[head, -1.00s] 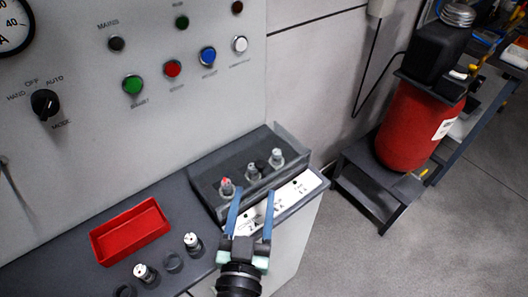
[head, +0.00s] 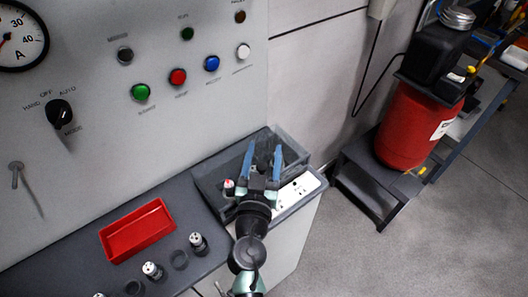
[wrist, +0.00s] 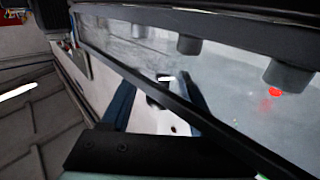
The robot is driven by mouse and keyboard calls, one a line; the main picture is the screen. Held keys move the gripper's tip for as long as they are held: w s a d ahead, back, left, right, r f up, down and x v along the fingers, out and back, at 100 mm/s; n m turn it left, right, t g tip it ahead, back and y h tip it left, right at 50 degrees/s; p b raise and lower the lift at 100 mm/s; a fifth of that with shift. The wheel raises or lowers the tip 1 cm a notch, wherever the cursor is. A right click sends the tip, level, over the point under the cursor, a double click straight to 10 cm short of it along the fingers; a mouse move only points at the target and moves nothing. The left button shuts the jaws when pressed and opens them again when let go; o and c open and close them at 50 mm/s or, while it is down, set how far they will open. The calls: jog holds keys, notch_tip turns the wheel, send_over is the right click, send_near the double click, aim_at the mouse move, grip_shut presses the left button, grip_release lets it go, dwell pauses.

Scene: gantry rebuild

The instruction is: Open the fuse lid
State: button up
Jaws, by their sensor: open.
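The grey fuse box (head: 209,190) stands at the right end of the counter, with a white label strip (head: 300,187) along its front. My gripper (head: 264,152) is over the box, its blue fingers apart with nothing between them. A red-tipped fuse (head: 229,187) shows left of the gripper; the arm hides other fuses. In the wrist view, a clear panel with a dark edge bar (wrist: 150,90), apparently the fuse lid, crosses in front of the fingers (wrist: 158,105). Dark cylinders and a red spot show through or beyond it. I cannot tell the lid's angle or whether the fingers touch it.
A red tray (head: 138,230) and several loose fuses (head: 198,243) with dark rings lie on the counter to the left. The panel with buttons and a mode knob (head: 60,113) rises behind. A red cylinder (head: 408,127) on a dark stand (head: 362,190) is right, beyond open floor.

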grip_shut()
dwell(1.4)
